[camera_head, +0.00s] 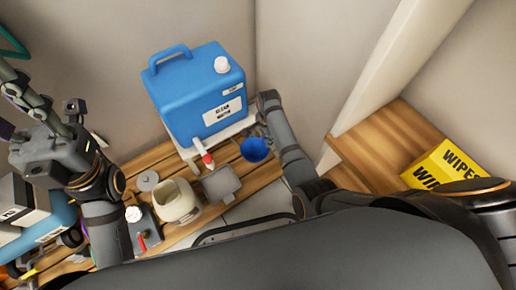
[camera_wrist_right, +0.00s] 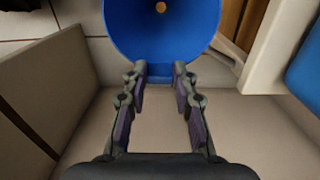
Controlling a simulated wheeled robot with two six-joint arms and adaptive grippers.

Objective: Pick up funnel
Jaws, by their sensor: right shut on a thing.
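The blue funnel (camera_head: 254,149) is in the middle of the head view, in front of the blue water container. My right gripper (camera_head: 258,132) is at the funnel's far side. In the right wrist view the wide blue funnel (camera_wrist_right: 160,35) fills the top middle, with its small hole visible. The two fingers of my right gripper (camera_wrist_right: 160,72) reach the funnel's near rim and are shut on it. My left gripper (camera_head: 60,118) is at the left of the head view, above the left side; its finger opening is unclear.
The blue container (camera_head: 190,105) with a red-tipped tap stands on a white stand against the wall. A cream jug (camera_head: 178,203), a grey square plate (camera_head: 221,183) and a round lid (camera_head: 148,181) sit on the slatted wood. A yellow wipes box (camera_head: 446,165) is at the right.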

